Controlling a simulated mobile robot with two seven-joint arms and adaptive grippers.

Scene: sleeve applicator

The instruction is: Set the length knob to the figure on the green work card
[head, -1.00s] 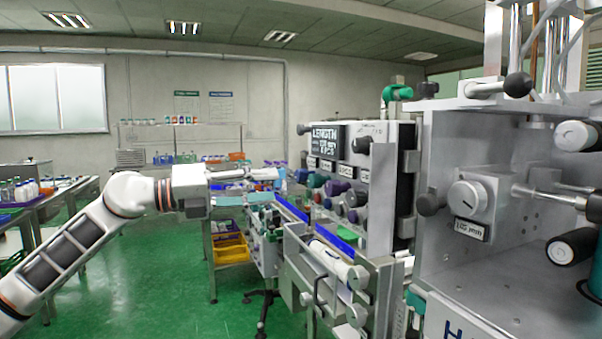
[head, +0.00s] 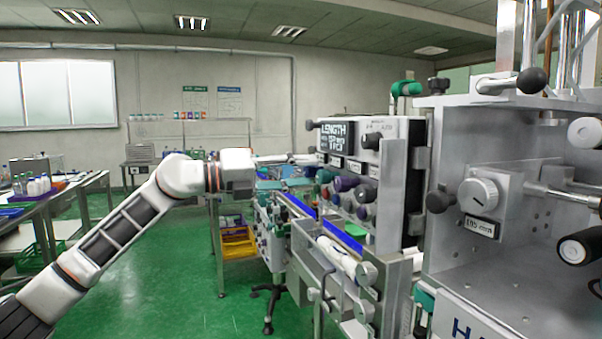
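The applicator's dark display (head: 335,140) reads LENGTH, with a mm figure too small to read surely. A black knob (head: 371,141) is on the panel just right of it. A larger silver dial (head: 479,196) is nearer, on the right housing, above a small mm label (head: 480,226); I cannot tell which knob is the length knob. My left gripper (head: 312,158) points right, near the panel's left edge below the display, seen side-on. Its finger gap and any contact are unclear. No green work card can be made out surely. My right gripper is out of view.
Coloured knobs (head: 345,184) crowd the panel front. A white roller (head: 338,256) and rails jut out below. A table with bottles (head: 40,187) stands at left. The green floor (head: 170,290) in the middle is open.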

